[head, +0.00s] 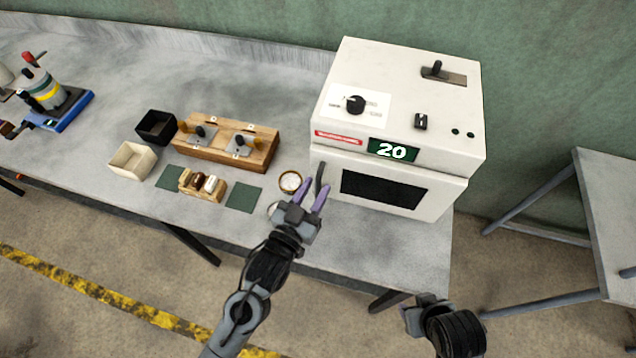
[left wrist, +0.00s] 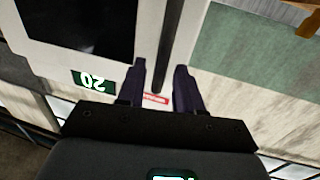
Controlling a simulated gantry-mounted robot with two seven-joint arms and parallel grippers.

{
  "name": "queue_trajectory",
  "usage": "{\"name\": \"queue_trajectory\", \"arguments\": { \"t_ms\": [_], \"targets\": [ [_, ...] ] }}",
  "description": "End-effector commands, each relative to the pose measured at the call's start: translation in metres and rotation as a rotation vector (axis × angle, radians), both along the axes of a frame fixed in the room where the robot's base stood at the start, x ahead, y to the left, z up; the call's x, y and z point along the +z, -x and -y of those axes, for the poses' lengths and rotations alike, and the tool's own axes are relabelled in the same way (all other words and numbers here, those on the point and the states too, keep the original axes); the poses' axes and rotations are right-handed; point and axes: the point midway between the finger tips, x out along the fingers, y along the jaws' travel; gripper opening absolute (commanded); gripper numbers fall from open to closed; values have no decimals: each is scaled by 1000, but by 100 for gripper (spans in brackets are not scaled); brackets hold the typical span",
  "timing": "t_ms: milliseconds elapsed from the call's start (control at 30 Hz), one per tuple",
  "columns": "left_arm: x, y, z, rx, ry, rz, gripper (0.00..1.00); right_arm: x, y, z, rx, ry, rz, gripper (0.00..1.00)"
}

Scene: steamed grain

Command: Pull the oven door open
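The white oven (head: 400,95) stands on the bench, with a lit green "20" display and its front door (head: 410,200) closed. The door has a dark window (head: 383,189), also in the left wrist view (left wrist: 75,25). A dark bar handle (head: 320,174) is on the door's left side; it also shows in the left wrist view (left wrist: 171,40). My left gripper (head: 316,184) is open at the handle. In the left wrist view, its purple fingers (left wrist: 161,68) lie either side of the bar; contact is unclear. My right gripper (head: 425,300) is low, in front of the bench, its fingers unclear.
A small round dish (head: 290,182) is close to my left gripper. A wooden block with fittings (head: 227,143), a small rack (head: 203,185), green mats (head: 244,197) and open boxes (head: 132,160) stand left. Another table (head: 610,195) is at right.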

Motion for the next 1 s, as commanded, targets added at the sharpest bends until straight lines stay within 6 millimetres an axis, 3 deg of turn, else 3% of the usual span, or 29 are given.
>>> {"name": "queue_trajectory", "arguments": {
  "t_ms": [200,567,800,1000],
  "targets": [
    [0,-15,8,0,0,0,35,-1,0,1,2,4,0,43],
    [0,-18,9,0,0,-1,35,-1,0,1,1,3,-1,43],
    [0,-18,9,0,0,-1,0,-1,0,0,-1,-2,-1,43],
    [0,-18,9,0,0,-1,0,-1,0,-1,-4,-5,-1,43]
  ]
}}
